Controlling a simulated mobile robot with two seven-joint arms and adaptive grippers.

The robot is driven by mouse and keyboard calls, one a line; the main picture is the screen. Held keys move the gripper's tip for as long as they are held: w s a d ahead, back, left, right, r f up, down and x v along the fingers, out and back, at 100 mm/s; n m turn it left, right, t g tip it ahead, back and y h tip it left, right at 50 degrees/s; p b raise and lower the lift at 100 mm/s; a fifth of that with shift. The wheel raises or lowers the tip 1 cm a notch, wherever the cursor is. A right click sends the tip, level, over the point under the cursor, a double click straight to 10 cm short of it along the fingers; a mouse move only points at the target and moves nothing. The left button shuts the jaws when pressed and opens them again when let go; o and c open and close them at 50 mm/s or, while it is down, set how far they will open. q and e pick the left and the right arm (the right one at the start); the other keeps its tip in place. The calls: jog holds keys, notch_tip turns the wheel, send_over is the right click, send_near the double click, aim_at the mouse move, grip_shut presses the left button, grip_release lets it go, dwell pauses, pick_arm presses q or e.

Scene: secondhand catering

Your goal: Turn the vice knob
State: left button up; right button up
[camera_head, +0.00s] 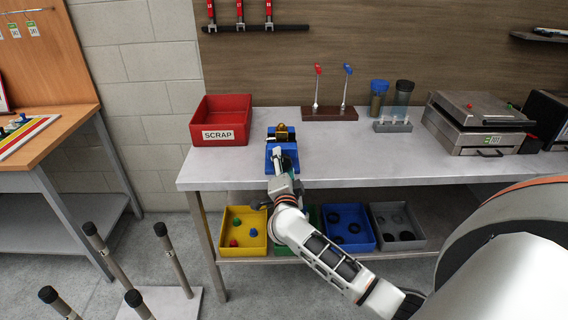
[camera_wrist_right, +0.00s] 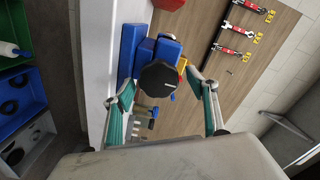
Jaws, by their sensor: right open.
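The blue vice (camera_head: 282,134) stands on the grey workbench near its front edge, right of the red scrap bin. In the wrist view its blue body (camera_wrist_right: 135,48) shows behind a dark, many-sided knob (camera_wrist_right: 160,88). My right gripper (camera_head: 279,163) is at the front of the vice, and its arm hides the knob in the head view. In the wrist view the right gripper (camera_wrist_right: 163,80) is open, with its teal-padded fingers on either side of the knob. I see gaps beside the knob; how deep it sits between the fingers is unclear. My left gripper is out of view.
The red scrap bin (camera_head: 221,120) stands close left of the vice. A rack with red and blue levers (camera_head: 330,114) stands behind it to the right. Shallow bins, such as the yellow one (camera_head: 243,214), fill the lower shelf. The bench front right of the vice is clear.

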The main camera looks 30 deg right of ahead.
jog(key=v, duration=1.1)
jog(key=shift+s, duration=0.35)
